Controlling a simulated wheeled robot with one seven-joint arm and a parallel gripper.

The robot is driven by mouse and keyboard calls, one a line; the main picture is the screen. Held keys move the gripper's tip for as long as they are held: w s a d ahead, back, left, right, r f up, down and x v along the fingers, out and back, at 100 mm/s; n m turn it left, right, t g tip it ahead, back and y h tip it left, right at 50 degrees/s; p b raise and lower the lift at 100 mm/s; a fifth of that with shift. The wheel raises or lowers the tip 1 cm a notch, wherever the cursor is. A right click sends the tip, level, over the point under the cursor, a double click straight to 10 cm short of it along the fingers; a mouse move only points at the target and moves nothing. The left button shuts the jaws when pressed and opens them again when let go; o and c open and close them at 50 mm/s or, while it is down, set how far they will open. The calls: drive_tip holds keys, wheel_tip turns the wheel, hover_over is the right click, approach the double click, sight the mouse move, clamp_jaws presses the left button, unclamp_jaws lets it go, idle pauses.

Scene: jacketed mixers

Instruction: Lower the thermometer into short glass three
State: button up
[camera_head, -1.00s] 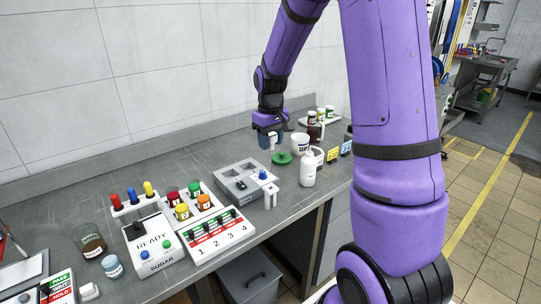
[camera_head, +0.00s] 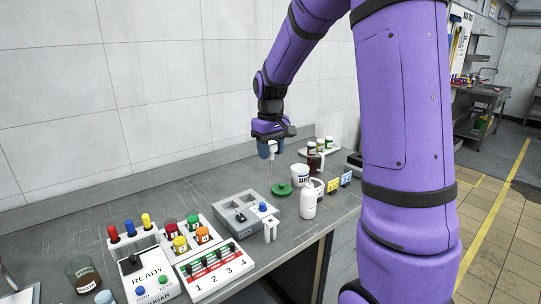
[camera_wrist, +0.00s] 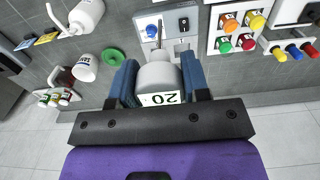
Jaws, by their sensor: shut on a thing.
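My gripper (camera_head: 270,150) is shut on the thermometer, a pale grey body that shows between the fingers in the wrist view (camera_wrist: 158,76) with a "20" display and a thin dark probe. In the head view the thermometer (camera_head: 272,150) hangs upright above the bench, its thin probe pointing down to the left of a green ring (camera_head: 281,189). Several small numbered vessels with coloured tops, among them a yellow one (camera_head: 180,244) and an orange one (camera_head: 203,235), stand in a white rack at the left.
A grey block with a blue knob (camera_head: 238,213) lies between the rack and the ring. A white bottle (camera_head: 308,200), a white mug (camera_head: 299,174) and yellow and blue signs (camera_head: 333,185) stand to the right. A control box (camera_head: 148,275) is at the front left. The wall runs behind.

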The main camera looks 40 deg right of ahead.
drive_tip(key=shift+r, duration=2.8)
